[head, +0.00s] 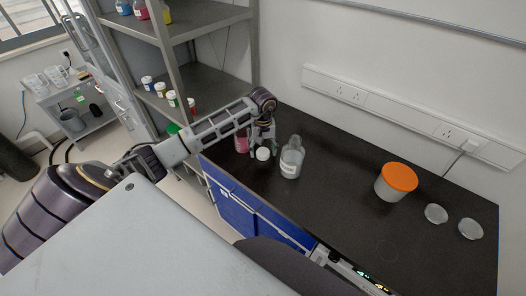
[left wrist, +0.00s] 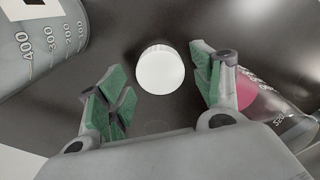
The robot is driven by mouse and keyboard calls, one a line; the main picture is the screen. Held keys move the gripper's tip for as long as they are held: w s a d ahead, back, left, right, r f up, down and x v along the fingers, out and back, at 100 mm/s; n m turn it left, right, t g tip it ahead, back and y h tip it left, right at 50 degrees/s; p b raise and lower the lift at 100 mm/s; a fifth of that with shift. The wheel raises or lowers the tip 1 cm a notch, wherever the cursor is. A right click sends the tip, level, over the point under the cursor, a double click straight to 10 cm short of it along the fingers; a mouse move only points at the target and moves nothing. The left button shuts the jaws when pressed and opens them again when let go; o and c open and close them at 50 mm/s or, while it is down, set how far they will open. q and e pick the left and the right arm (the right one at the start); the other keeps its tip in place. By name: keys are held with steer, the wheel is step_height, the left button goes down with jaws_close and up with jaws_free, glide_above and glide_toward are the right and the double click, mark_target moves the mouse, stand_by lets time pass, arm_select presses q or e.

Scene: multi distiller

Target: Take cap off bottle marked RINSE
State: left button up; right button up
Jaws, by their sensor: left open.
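A clear bottle (head: 290,160) with a white label stands on the dark bench; the label is too small to read. It also shows in the left wrist view (left wrist: 42,50), with graduations up the side. A round white cap (head: 262,154) is left of it, and it also shows in the left wrist view (left wrist: 160,70). My left gripper (head: 263,147) points down over the cap. Its green-padded fingers (left wrist: 161,88) are open on either side of the cap, apart from it. My right gripper is not in view.
A bottle with pink contents (head: 241,144) stands close on the left of the gripper. A tub with an orange lid (head: 400,177) and two clear round dishes (head: 436,213) are on the right. Shelves (head: 195,88) rise behind the arm. The bench middle is clear.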

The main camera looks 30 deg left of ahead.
mark_target(263, 151)
arm_select(q)
step_height(263, 151, up, 11)
steer(key=b, duration=0.1)
steer(key=shift+f+b, duration=0.15)
steer(key=shift+b, duration=0.15)
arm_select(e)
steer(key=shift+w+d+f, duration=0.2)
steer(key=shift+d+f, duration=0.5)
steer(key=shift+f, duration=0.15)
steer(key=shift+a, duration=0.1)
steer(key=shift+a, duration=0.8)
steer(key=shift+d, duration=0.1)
